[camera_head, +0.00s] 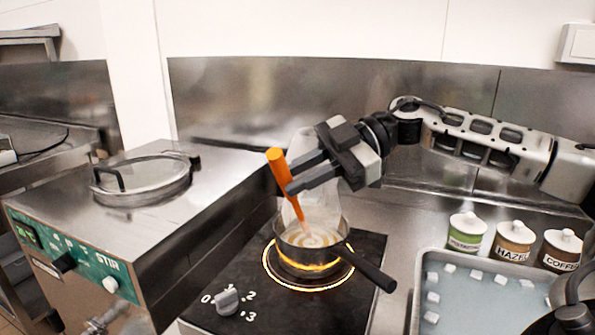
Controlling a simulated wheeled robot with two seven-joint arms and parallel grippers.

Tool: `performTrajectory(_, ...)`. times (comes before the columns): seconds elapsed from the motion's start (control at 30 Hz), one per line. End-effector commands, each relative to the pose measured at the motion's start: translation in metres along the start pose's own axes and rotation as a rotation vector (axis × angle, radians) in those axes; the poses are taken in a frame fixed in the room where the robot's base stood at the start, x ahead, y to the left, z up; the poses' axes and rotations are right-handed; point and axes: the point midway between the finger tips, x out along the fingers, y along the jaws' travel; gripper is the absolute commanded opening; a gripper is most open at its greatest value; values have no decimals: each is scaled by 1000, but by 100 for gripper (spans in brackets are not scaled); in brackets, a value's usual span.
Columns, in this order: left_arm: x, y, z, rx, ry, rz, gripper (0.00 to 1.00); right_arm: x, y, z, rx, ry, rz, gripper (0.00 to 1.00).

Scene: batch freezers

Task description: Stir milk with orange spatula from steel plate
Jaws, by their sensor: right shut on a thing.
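The orange spatula (279,172) is held tilted by my right gripper (291,178), which is shut on its upper part. The spatula's lower end reaches into the pot (339,234). The pot stands on a glowing hot plate with its dark handle pointing down to the right. Pale milk (312,237) with swirls shows inside the pot. A whitish haze rises above the pot, behind the spatula and the gripper. A steel tray (417,291) at the lower right holds bluish content and several white cubes. My left gripper is not in view.
The batch freezer (188,225) with a round lid stands to the left. The cooktop knob (227,301) is in front of the pot. Pistachio (466,233), hazelnut (512,241) and coffee (560,250) jars stand at the right behind the tray. A dark curved object (575,300) is at the lower right.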

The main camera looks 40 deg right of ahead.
Motion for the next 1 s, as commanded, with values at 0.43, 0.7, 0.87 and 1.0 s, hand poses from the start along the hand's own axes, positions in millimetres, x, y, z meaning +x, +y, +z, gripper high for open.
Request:
performTrajectory(0.43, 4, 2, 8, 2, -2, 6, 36, 1, -1, 38, 3, 1, -1, 0)
performTrajectory(0.7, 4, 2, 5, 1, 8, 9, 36, 0, 0, 53, 1, 1, -2, 0)
performTrajectory(0.87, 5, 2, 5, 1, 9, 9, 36, 0, 0, 57, 0, 1, -1, 0)
performTrajectory(1.0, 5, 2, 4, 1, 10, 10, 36, 0, 0, 58, 0, 0, -1, 0)
